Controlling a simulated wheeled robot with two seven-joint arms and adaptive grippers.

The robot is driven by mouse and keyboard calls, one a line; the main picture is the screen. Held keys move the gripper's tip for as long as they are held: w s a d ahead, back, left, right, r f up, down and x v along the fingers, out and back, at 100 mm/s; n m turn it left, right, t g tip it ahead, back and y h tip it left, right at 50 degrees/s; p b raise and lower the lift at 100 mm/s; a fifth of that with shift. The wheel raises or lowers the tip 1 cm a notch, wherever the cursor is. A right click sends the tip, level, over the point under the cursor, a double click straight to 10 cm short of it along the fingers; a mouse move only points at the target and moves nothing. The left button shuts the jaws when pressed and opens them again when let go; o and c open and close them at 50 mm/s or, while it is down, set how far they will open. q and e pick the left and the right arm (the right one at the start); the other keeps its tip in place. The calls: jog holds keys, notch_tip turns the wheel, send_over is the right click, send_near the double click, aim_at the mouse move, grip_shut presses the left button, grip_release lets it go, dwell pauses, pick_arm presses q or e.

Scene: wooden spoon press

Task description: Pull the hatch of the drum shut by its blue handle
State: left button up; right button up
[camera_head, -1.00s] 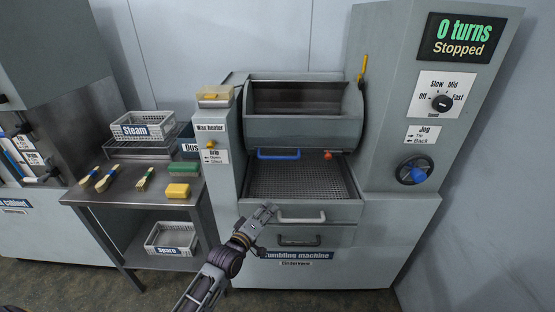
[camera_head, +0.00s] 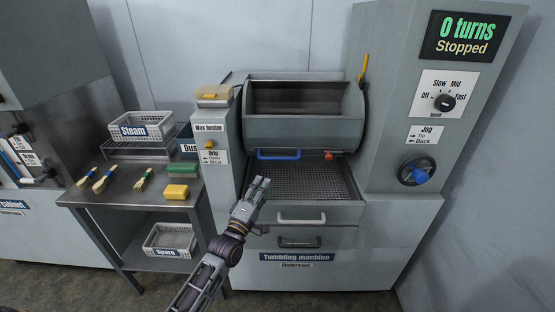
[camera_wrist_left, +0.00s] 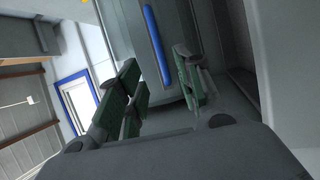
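The grey drum (camera_head: 305,130) of the tumbling machine has a dark open mouth (camera_head: 300,97) on its upper front. The blue handle (camera_head: 279,155) runs along the drum's lower front edge. It also shows in the left wrist view (camera_wrist_left: 156,45), beyond the fingers and between them. My left gripper (camera_head: 261,184) is over the front of the mesh tray (camera_head: 300,180), below the handle and apart from it. In the left wrist view its green-padded fingers (camera_wrist_left: 160,92) are spread with nothing between them. My right gripper is in neither view.
Drawer pulls (camera_head: 302,219) are below the tray. The wax heater (camera_head: 212,140) stands left and the control column (camera_head: 430,120) right.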

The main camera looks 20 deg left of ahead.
aim_at(277, 159)
pick_arm(q)
jog(key=shift+r, duration=0.1)
jog(key=shift+w, duration=0.2)
jog(key=shift+x, duration=0.95)
jog(key=shift+b+x, duration=0.5)
jog(key=shift+x, duration=5.2)
jog(key=shift+r, duration=0.15)
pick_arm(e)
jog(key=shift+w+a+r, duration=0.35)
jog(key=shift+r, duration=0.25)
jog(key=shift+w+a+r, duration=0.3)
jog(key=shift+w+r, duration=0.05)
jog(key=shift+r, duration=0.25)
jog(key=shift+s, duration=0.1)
pick_arm(q)
grip_shut()
